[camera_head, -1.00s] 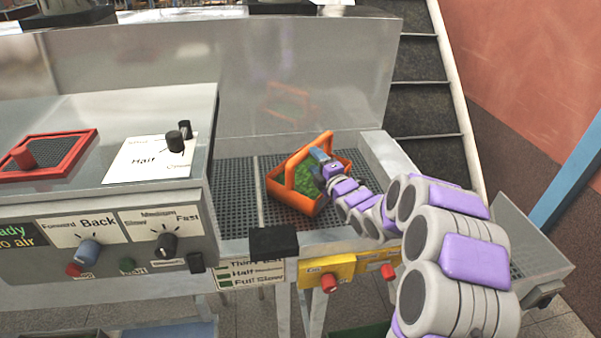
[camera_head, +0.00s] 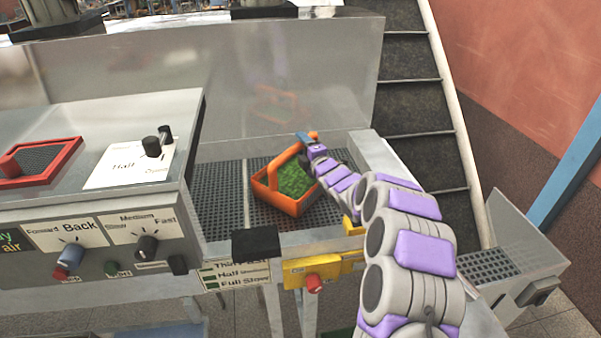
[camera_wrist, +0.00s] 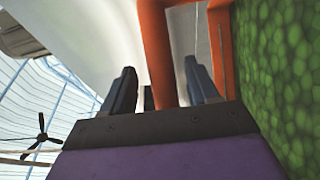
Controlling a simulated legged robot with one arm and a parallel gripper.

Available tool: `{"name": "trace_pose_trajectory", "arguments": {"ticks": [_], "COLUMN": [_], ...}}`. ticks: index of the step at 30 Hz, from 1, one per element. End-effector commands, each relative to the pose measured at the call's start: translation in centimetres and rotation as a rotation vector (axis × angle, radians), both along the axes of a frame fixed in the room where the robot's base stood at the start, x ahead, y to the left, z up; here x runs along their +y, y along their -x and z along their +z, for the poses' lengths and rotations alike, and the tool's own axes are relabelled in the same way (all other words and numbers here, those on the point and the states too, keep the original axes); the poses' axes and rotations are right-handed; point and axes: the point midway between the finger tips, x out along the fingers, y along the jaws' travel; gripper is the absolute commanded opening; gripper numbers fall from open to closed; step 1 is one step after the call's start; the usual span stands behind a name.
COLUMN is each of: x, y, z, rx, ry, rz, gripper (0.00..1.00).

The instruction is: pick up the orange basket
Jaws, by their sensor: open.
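The orange basket (camera_head: 277,198) holds green contents (camera_head: 290,179) and stands on the dark perforated grate in the machine's metal bay. Its handle arches over it. My gripper (camera_head: 307,139) is at the upper right part of the handle, above the basket. In the wrist view my gripper (camera_wrist: 160,92) is open, with one dark finger on each side of the orange handle bar (camera_wrist: 158,50). The bar lies between the fingers, nearer the right one. The green contents (camera_wrist: 285,80) fill the right side of that view.
The bay has a tall metal back panel (camera_head: 280,70) and a right side wall (camera_head: 380,165). A control panel with knobs (camera_head: 95,240) stands at left. A black block (camera_head: 256,242) sits at the front edge.

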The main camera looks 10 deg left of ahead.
Motion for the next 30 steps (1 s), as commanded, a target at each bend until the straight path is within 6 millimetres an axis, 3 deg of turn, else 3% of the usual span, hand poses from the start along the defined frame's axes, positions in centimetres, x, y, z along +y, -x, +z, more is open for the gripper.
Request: {"name": "trace_pose_trajectory", "arguments": {"ticks": [6, 9, 19, 27, 30], "x": [2.4, 2.6, 0.6, 1.4, 1.7], "y": [-0.2, -0.1, -0.3, -0.3, -0.3], "z": [-0.4, -0.5, -0.4, -0.6, -0.6], "rx": [0.0, 0.001, 0.004, 0.005, 0.004], "ry": [0.017, 0.017, 0.004, 0.009, 0.012], "rz": [0.007, 0.006, 0.005, 0.003, 0.005], "gripper": [0.59, 0.59, 0.28, 0.02, 0.0]}}
